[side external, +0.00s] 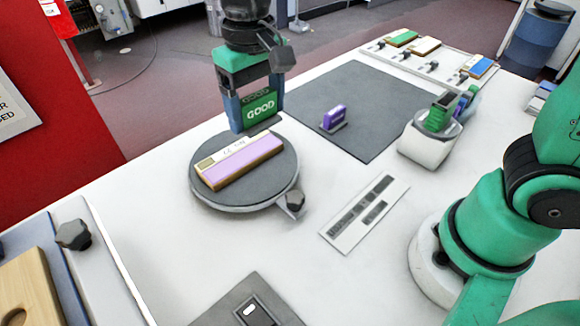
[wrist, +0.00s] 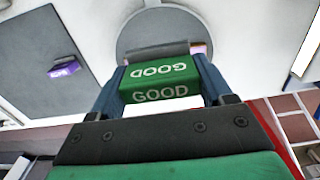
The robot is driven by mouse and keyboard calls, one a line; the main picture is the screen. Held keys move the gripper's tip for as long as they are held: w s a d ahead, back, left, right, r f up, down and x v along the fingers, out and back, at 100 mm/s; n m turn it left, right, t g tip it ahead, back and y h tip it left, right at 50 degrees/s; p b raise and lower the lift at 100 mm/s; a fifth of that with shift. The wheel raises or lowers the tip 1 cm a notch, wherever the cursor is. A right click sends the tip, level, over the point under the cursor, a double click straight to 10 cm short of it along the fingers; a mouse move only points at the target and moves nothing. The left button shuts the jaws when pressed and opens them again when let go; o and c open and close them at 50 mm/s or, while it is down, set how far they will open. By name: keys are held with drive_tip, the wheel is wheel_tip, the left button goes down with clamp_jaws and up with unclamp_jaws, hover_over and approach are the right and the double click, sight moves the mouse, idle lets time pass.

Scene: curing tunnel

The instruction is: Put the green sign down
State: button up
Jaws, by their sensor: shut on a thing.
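The green sign (side external: 259,108) with white "GOOD" lettering is between the fingers of my gripper (side external: 256,112), which is shut on it. It also shows in the wrist view (wrist: 159,83), spanning the two fingers. In the side view the sign appears at the far edge of the round grey turntable (side external: 272,187), by a pink-topped block (side external: 243,160) with a white label. I cannot tell whether the sign's lower edge touches anything.
A dark grey mat (side external: 365,133) lies to the right, with a small purple sign (side external: 333,117) on it. A white bin (side external: 430,144) holds several signs. A white strip with dark slots (side external: 363,213) lies in front. A rack (side external: 430,62) with colored blocks stands at the back right.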

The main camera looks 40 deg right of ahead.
sight(264, 182)
wheel_tip(264, 182, down, 12)
drive_tip(key=shift+r, duration=0.1)
idle(0.4)
drive_tip(key=o, duration=1.2)
drive_tip(key=shift+f, duration=0.2)
drive_tip(key=shift+r, duration=0.1)
wheel_tip(264, 182, up, 12)
drive_tip(key=shift+f, duration=0.1)
drive_tip(key=shift+s+d+r, duration=0.1)
drive_tip(key=shift+d+r, duration=0.1)
drive_tip(key=s+d+t, duration=0.1)
drive_tip(key=d+t, duration=0.1)
drive_tip(key=d, duration=0.1)
drive_tip(key=s+d+f+t, duration=0.1)
drive_tip(key=d+t, duration=0.1)
drive_tip(key=d, duration=0.2)
drive_tip(key=s+d+f+t, duration=0.1)
drive_tip(key=s+d+t, duration=0.1)
drive_tip(key=d+t, duration=0.1)
drive_tip(key=shift+d+f, duration=0.15)
drive_tip(key=shift+d, duration=0.35)
